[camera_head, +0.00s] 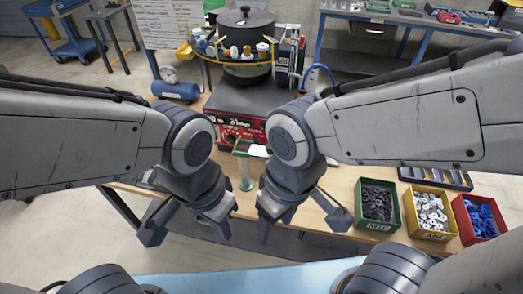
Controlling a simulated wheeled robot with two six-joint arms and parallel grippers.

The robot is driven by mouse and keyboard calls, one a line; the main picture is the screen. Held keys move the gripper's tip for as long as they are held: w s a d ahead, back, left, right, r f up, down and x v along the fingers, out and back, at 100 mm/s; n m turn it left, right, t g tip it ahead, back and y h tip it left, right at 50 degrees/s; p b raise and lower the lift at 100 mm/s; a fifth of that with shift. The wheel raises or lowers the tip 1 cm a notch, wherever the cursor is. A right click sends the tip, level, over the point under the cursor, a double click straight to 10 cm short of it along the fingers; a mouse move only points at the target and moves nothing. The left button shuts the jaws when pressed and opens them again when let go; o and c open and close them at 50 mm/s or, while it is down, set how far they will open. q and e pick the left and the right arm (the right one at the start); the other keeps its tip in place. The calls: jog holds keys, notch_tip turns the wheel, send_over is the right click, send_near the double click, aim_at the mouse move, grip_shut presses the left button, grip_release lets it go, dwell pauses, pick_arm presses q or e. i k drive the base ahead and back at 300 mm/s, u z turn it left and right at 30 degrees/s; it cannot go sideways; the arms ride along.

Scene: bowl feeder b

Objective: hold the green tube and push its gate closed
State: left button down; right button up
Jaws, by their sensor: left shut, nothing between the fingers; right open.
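A clear tube with a green top (245,172) stands at the front of the feeder, between my two wrists. My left gripper (221,229) is shut and empty, pointing down in front and left of the tube. My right gripper (272,226) is open and empty, pointing down to the right of the tube. Neither visibly holds the tube.
A black bowl feeder (243,32) on a red control box (233,129) stands behind the tube. Green (377,219), yellow (416,234) and red (466,240) bins of small parts stand at right on the wooden bench. A blue cylinder (175,91) lies at back left.

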aim_at(262, 148)
jog(key=z, duration=0.25)
jog(key=k, duration=0.6)
jog(key=z, duration=0.55)
jog(key=k, duration=0.65)
jog(key=u, duration=0.8)
jog(key=i, duration=1.6)
jog(key=z, duration=0.55)
